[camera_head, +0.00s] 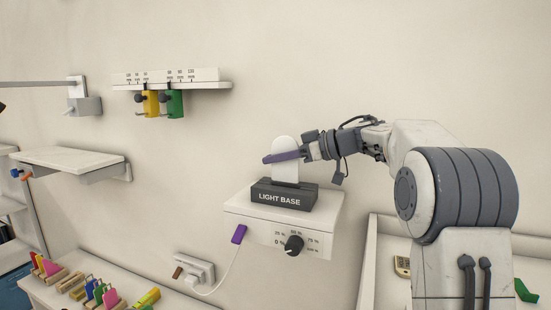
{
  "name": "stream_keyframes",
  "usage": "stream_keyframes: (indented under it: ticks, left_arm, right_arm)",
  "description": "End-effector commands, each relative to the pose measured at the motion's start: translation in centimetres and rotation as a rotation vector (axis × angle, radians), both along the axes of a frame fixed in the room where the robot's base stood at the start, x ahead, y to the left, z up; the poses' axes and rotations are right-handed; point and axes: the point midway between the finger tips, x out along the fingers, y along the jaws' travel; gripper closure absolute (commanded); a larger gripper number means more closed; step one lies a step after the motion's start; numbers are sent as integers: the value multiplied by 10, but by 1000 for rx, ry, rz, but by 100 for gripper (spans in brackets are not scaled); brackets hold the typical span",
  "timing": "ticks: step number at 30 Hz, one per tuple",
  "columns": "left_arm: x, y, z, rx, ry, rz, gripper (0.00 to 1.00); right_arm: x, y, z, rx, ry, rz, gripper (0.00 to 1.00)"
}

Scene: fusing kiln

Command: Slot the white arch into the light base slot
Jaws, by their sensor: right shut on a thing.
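The white arch (285,148) stands upright at the dark grey light base (285,194), which is labelled LIGHT BASE. Its rounded top shows above my right gripper, and its lower part meets the top of the base. I cannot tell how deep it sits in the slot, which is hidden behind the arch and the base's front. My right gripper (283,157) comes in from the right and is shut on the arch, with a purple finger across its front. My left gripper is not in view.
The base rests on a white wall box (312,222) with a dial (293,245). A wall shelf (70,158) and a hook rail (175,87) are at left. Colourful pieces (105,295) stand below.

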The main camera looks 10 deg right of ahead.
Motion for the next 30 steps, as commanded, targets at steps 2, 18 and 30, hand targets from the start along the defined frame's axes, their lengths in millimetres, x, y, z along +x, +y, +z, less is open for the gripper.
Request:
stream_keyframes:
  ticks: [2,18,30]
  left_arm:
    - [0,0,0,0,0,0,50]
    - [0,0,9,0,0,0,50]
    - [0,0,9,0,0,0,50]
  right_arm:
    - [0,0,1,0,-1,0,100]
    - [0,0,1,1,-1,0,100]
    - [0,0,0,0,-1,0,100]
